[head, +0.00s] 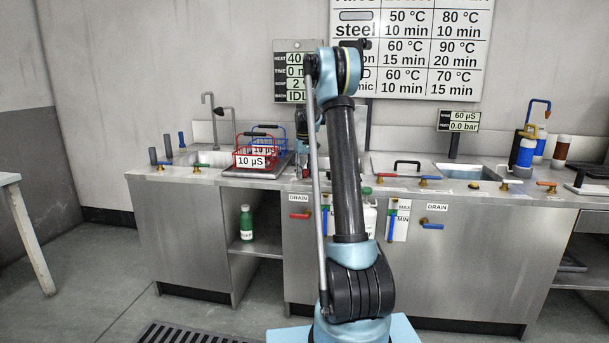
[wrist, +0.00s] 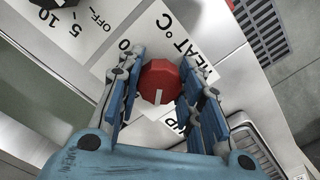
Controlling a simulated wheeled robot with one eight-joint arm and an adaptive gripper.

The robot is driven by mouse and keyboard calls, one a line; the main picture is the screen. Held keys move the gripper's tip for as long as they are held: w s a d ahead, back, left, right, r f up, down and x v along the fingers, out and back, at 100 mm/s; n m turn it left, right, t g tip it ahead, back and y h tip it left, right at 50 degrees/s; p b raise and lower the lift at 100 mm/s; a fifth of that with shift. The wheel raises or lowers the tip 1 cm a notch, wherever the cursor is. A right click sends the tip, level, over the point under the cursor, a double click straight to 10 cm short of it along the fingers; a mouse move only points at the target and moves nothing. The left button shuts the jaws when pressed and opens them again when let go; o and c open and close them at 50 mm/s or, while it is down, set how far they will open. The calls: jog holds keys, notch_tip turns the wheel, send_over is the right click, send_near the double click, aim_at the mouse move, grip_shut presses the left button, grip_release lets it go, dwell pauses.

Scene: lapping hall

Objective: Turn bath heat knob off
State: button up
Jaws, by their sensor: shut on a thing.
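In the wrist view, the red heat knob (wrist: 160,82) sits between the two blue fingers of my gripper (wrist: 158,88). My gripper is shut on it. A white pointer line on the knob points toward the bottom of the picture, toward my palm. The white plate around it reads "HEAT °C" (wrist: 188,42), with a "0" at its left; the rest of the scale is hidden by the fingers. In the head view my arm hides the knob. The bath display (head: 293,75) shows heat 40, partly covered by my arm.
A black knob (wrist: 50,3) with "OFF, 5, 10" marks is at the upper left of the wrist view. In the head view, a red wire basket (head: 240,144) and a blue one (head: 284,143) stand left of my arm. Drain levers, red (head: 299,216) and blue (head: 430,223), stick out of the front.

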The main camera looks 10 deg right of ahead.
jog(key=shift+n, duration=0.4)
jog(key=n, duration=0.3)
jog(key=shift+n, duration=2.1)
jog(key=o, duration=1.1)
jog(key=shift+c, duration=0.2)
notch_tip(320, 180, up, 12)
